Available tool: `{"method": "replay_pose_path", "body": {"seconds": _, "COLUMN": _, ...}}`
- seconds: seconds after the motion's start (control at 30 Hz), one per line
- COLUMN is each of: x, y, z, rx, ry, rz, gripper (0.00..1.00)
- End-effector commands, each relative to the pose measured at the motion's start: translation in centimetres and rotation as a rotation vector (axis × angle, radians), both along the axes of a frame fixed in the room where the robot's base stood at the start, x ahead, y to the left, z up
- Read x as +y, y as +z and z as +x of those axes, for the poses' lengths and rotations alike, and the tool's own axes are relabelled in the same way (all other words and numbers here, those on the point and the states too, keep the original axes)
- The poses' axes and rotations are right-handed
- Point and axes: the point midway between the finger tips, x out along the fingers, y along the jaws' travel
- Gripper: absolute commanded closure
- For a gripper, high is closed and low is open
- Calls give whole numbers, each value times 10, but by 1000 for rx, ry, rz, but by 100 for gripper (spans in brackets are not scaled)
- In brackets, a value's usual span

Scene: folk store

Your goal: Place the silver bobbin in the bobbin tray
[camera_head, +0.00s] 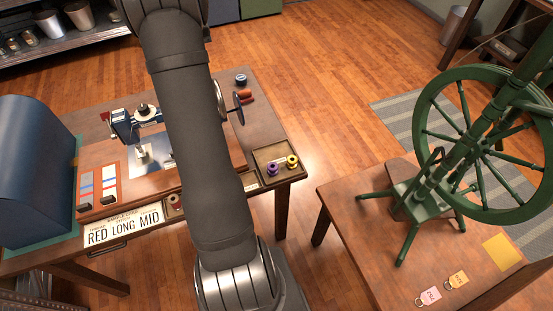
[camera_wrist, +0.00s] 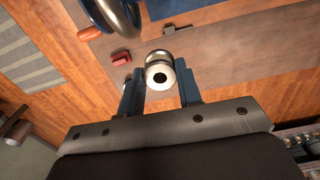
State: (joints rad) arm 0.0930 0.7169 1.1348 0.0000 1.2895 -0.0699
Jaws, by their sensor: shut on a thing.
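The silver bobbin (camera_wrist: 159,58) is held between the two dark blue fingers of my gripper (camera_wrist: 158,78) in the wrist view. Its round end with a dark hole faces the camera. My gripper is shut on it, above the brown work table (camera_wrist: 230,45). In the head view my arm hides both the gripper and the silver bobbin. A shallow wooden tray (camera_head: 263,156), which looks like the bobbin tray, is at the table's front right corner.
A sewing machine (camera_head: 145,118) and a dark blue case (camera_head: 35,170) stand on the table's left. A green spinning wheel (camera_head: 490,140) stands on a separate right table, across a floor gap.

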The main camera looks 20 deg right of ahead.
Motion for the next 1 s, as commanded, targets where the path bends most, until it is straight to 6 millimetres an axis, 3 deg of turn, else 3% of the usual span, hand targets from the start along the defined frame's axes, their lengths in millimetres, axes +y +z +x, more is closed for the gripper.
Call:
{"method": "replay_pose_path", "body": {"seconds": 0.27, "x": -20, "y": -18, "z": 30, "rx": 1, "ry": 17, "rz": 0, "gripper": 81}}
{"method": "replay_pose_path", "body": {"seconds": 0.47, "x": -63, "y": -32, "z": 7, "rx": 2, "ry": 19, "rz": 0, "gripper": 81}}
{"method": "replay_pose_path", "body": {"seconds": 0.67, "x": -110, "y": -47, "z": -34, "rx": 2, "ry": 18, "rz": 1, "gripper": 81}}
{"method": "replay_pose_path", "body": {"seconds": 0.77, "x": -138, "y": -58, "z": -65, "rx": 2, "ry": 16, "rz": 1, "gripper": 81}}
{"method": "replay_pose_path", "body": {"seconds": 1.0, "x": -200, "y": -88, "z": -172, "rx": 3, "ry": 15, "rz": 2, "gripper": 81}}
